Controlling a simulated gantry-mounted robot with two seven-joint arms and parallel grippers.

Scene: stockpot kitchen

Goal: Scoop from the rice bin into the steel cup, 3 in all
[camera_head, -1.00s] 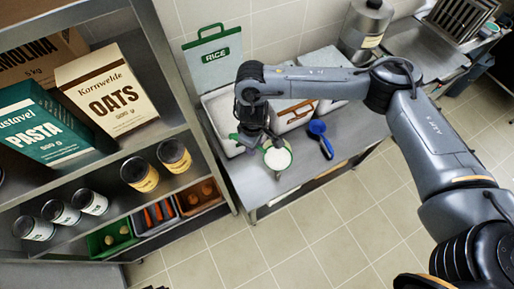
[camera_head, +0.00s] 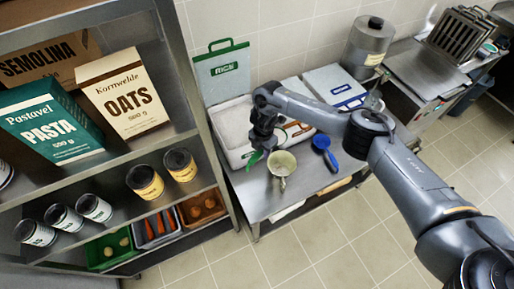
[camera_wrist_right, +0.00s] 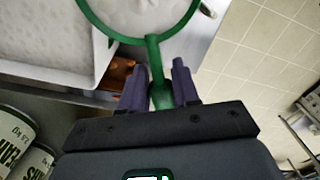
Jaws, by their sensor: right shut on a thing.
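My right gripper (camera_head: 262,145) is shut on the handle of a green scoop (camera_head: 254,160), low over the front of the rice bin (camera_head: 222,118). The right wrist view shows the handle between the fingers (camera_wrist_right: 158,90) and the scoop's green ring (camera_wrist_right: 98,27) with white inside; I cannot tell how much is rice. The open bin holds white rice, also visible in the wrist view (camera_wrist_right: 50,40). The steel cup (camera_head: 282,165) stands on the bench just right of the scoop, its handle toward the front, pale inside. My left gripper is out of view.
A blue scoop (camera_head: 325,150) lies right of the cup. The green-edged RICE lid (camera_head: 222,72) stands behind the bin. A blue-labelled lidded bin (camera_head: 335,90) and a steel canister (camera_head: 368,45) are behind. A packed shelf (camera_head: 110,165) borders the left side.

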